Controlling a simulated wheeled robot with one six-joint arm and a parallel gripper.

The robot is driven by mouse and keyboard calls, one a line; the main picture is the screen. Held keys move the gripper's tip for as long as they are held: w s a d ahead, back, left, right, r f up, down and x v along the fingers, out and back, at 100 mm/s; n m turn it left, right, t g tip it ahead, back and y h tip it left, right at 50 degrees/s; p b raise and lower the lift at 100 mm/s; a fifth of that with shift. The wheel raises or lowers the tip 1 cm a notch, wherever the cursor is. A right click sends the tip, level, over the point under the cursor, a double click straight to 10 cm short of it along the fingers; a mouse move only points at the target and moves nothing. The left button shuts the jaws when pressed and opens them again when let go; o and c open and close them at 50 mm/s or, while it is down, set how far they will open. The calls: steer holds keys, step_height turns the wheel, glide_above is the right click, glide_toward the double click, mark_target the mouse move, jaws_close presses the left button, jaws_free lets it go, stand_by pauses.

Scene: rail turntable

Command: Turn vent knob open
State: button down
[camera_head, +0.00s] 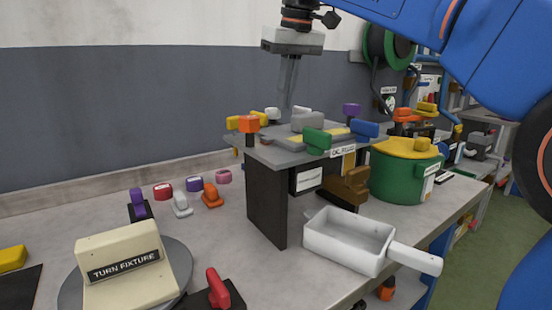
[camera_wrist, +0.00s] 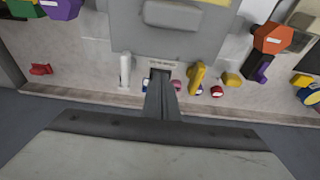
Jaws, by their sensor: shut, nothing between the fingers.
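My gripper (camera_head: 287,112) hangs above the back of a raised grey stand (camera_head: 266,205), fingers pointing down. Its fingers are together with nothing between them; they also show in the wrist view (camera_wrist: 161,82). On and around the stand's top are several knobs: an orange one (camera_head: 249,124), a green one (camera_head: 317,141), a blue one (camera_head: 364,129), a grey one (camera_head: 307,122) and a purple one (camera_head: 351,110). I cannot read a vent label, so I cannot tell which is the vent knob. My gripper appears apart from all of them.
A cream block marked TURN FIXTURE (camera_head: 122,266) sits on a round plate at the left front. A white handled tray (camera_head: 345,240) lies before the stand, and a green pot (camera_head: 405,178) stands to its right. Small coloured knobs, including an orange one (camera_head: 211,196), lie left of the stand.

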steer(key=shift+r, duration=2.4)
